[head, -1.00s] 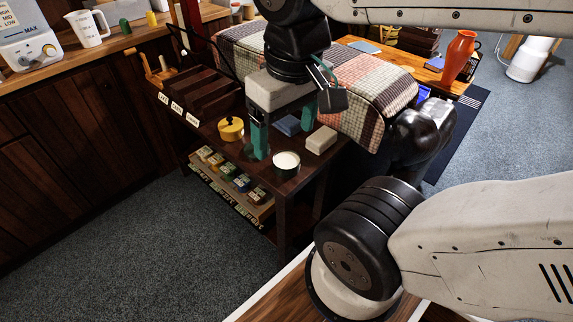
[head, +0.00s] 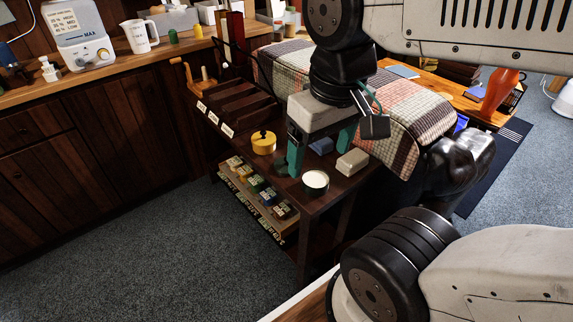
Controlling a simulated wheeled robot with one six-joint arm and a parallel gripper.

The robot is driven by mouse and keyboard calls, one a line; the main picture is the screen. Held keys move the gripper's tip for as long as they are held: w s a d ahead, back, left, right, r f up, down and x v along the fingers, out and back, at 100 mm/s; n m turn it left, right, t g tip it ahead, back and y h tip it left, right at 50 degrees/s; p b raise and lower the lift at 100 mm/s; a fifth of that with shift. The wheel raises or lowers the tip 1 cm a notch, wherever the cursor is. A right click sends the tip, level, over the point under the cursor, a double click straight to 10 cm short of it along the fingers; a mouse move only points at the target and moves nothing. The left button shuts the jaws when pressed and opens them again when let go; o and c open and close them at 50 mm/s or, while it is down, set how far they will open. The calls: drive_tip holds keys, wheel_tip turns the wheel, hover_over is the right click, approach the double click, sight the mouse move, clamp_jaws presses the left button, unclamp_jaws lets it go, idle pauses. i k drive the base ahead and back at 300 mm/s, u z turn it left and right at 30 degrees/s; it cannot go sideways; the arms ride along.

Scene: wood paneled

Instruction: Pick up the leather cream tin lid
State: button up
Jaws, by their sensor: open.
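My gripper (head: 319,161) is open over the small dark table, fingers pointing down. Its left finger is between a yellow round container with a knob (head: 264,143) and an open dark round tin with a white top (head: 316,183). The tin stands near the table's front edge, just in front of the gripper. I cannot make out a separate leather cream tin lid for certain. A round greyish shape beside the left finger is partly hidden by it. Nothing is seen held between the fingers.
A blue block (head: 321,145) and a beige block (head: 352,162) lie by the right finger. A dark slotted rack (head: 243,108) stands at the left. Small jars (head: 257,184) fill the shelf below. A plaid cloth (head: 400,110) hangs close behind.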

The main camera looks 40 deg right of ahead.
sight(281, 165)
drive_tip(key=u, duration=1.2)
drive_tip(key=i, duration=0.8)
drive_tip(key=z, duration=1.2)
